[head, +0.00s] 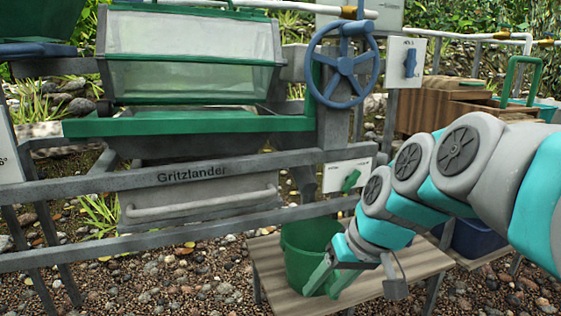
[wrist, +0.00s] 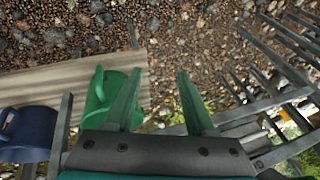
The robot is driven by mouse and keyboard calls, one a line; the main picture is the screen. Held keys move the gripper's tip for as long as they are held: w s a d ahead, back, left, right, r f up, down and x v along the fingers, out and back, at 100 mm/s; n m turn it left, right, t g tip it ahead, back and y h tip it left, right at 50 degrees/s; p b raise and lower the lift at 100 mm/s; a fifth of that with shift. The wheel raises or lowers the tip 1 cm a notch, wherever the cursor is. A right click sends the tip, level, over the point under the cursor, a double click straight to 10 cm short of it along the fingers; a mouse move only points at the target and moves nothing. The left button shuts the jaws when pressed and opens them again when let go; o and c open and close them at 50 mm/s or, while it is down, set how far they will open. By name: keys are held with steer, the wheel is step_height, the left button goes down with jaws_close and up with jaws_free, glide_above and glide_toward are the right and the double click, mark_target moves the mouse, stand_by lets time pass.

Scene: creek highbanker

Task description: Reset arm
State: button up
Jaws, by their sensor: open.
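My arm reaches in from the right of the head view, bent downward. My gripper (head: 328,286) is at its end, low in front of the wooden bench. Its two green fingers are apart, with nothing between them. In the wrist view my gripper (wrist: 159,76) is open over gravel, beside the bench edge. A green bucket (head: 303,242) stands on the bench, partly hidden behind my gripper. It also shows in the wrist view (wrist: 96,97), just left of the left finger. I cannot tell whether they touch.
The grey Gritzlander frame (head: 200,178) with a blue handwheel (head: 343,65) fills the left and middle. The wooden bench (head: 268,262) stands on gravel. A blue bucket (wrist: 30,132) is farther along. A wooden crate (head: 425,105) sits at the back right. Grey rails lie right in the wrist view.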

steer(key=s+d+f+m+g+h, duration=0.1)
steer(key=s+d+f+g, duration=0.1)
steer(key=s+f, duration=0.35)
steer(key=s+d+f+m+g+h, duration=0.1)
steer(key=s+d+f+h, duration=0.15)
steer(key=s, duration=0.65)
steer(key=s+d+f+m+g+h, duration=0.1)
steer(key=s+d+f+g, duration=0.15)
steer(key=s+f, duration=0.35)
steer(key=s+p+v, duration=0.1)
steer(key=p+v, duration=0.6)
steer(key=s+r+p+v, duration=0.1)
steer(key=s+p+v, duration=0.1)
steer(key=p+v, duration=0.6)
steer(key=shift+s+r+t, duration=0.25)
steer(key=shift+s+t, duration=0.2)
steer(key=shift+s, duration=0.2)
steer(key=shift+d, duration=0.15)
